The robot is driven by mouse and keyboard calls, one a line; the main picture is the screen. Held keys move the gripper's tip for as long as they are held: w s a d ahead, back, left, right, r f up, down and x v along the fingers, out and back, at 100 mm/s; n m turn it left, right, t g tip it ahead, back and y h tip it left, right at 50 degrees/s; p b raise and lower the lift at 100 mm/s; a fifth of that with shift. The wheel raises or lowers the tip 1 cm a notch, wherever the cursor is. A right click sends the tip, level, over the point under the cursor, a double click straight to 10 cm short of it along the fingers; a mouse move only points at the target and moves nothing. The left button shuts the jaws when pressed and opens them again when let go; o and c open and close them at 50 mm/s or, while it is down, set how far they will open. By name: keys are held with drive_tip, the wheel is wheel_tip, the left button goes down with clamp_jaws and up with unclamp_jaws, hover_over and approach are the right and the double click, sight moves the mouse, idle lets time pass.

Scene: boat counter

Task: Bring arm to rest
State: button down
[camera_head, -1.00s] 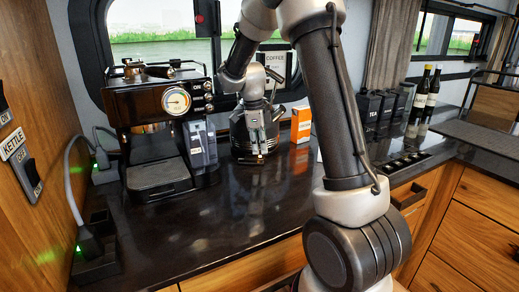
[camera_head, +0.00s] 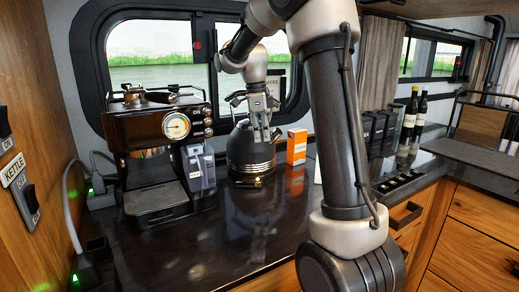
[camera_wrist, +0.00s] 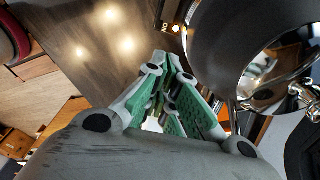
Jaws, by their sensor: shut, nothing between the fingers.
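My gripper (camera_head: 266,138) hangs fingers down from my raised arm, in front of the upper part of the black kettle (camera_head: 248,165). It is shut and empty. In the wrist view, my gripper's green-padded fingers (camera_wrist: 178,100) are close together with nothing held between them. A large glossy dark rounded body, apparently the kettle (camera_wrist: 235,40), fills the upper right of that view. I cannot tell whether the fingers touch it. In the head view the kettle stands upright on the dark counter (camera_head: 235,220), partly hidden by my gripper.
A coffee machine (camera_head: 150,125) stands left of the kettle. An orange box (camera_head: 297,146) is just right of it. Dark canisters (camera_head: 380,128) and two bottles (camera_head: 414,115) stand farther right. A window (camera_head: 160,55) is behind. The front middle of the counter is clear.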

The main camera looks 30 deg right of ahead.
drive_tip(key=shift+r, duration=0.55)
drive_tip(key=s+a+n+t, duration=0.2)
drive_tip(key=s+n, duration=1)
drive_tip(key=s, duration=0.2)
drive_tip(key=s+a+n+t+y, duration=0.1)
drive_tip(key=s+a+n+t, duration=0.2)
drive_tip(key=s+n, duration=0.9)
drive_tip(key=shift+s+a+f, duration=0.2)
drive_tip(key=shift+s+a, duration=0.15)
drive_tip(key=shift+s, duration=0.55)
